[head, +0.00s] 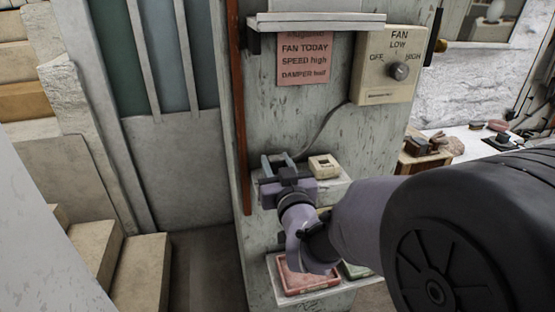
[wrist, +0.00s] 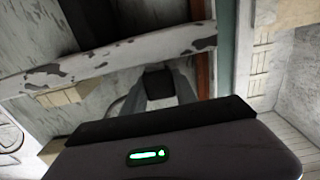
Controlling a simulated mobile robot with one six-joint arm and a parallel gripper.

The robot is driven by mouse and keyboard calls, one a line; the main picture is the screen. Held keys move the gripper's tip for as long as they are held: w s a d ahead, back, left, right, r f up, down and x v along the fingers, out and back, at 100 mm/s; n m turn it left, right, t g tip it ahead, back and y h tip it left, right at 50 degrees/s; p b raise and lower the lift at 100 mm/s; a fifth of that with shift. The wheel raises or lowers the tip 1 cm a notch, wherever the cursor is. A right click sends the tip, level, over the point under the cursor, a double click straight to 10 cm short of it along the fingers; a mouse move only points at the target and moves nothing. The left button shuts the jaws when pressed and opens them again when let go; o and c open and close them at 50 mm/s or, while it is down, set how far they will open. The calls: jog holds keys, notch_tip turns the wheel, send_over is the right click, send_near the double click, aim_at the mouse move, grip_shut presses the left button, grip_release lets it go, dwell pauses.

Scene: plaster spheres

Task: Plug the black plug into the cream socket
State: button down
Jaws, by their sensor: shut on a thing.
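My gripper (head: 277,161) is beside the small shelf on the pillar, with its two fingers pointing away from the head camera. In the wrist view the fingers are closed on the dark block of the black plug (wrist: 158,82). In the head view the plug is too small or hidden to make out. The cream socket (head: 324,166) sits on the small shelf, a little to the right of my fingers and apart from them. A dark opening shows in its top. I cannot tell for sure which pale block in the wrist view is the socket.
A grey cord (head: 325,127) runs from the cream fan control box (head: 388,66) down towards my gripper. A pink notice (head: 304,59) hangs beneath an upper shelf (head: 318,22). A lower shelf holds a red tray (head: 304,277). A brown post (head: 237,110) stands at left.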

jog(key=shift+r, duration=0.65)
notch_tip(320, 180, up, 2)
jog(key=shift+r+p, duration=0.2)
jog(key=shift+p, duration=0.55)
jog(key=d, duration=0.5)
jog(key=w+d+r+p, duration=0.1)
jog(key=d, duration=0.9)
jog(key=shift+w+r, duration=0.2)
jog(key=shift+w, duration=0.1)
jog(key=a+r+p, duration=0.1)
jog(key=p, duration=0.3)
jog(key=w+a+r+p, duration=0.1)
jog(key=r+p, duration=0.1)
jog(key=p, duration=0.2)
jog(key=a+r+p, duration=0.1)
jog(key=p, duration=0.3)
jog(key=shift+w+r, duration=0.3)
jog(key=shift+w, duration=0.05)
jog(key=shift+a+p, duration=0.2)
jog(key=shift+p, duration=0.25)
jog(key=shift+f, duration=0.35)
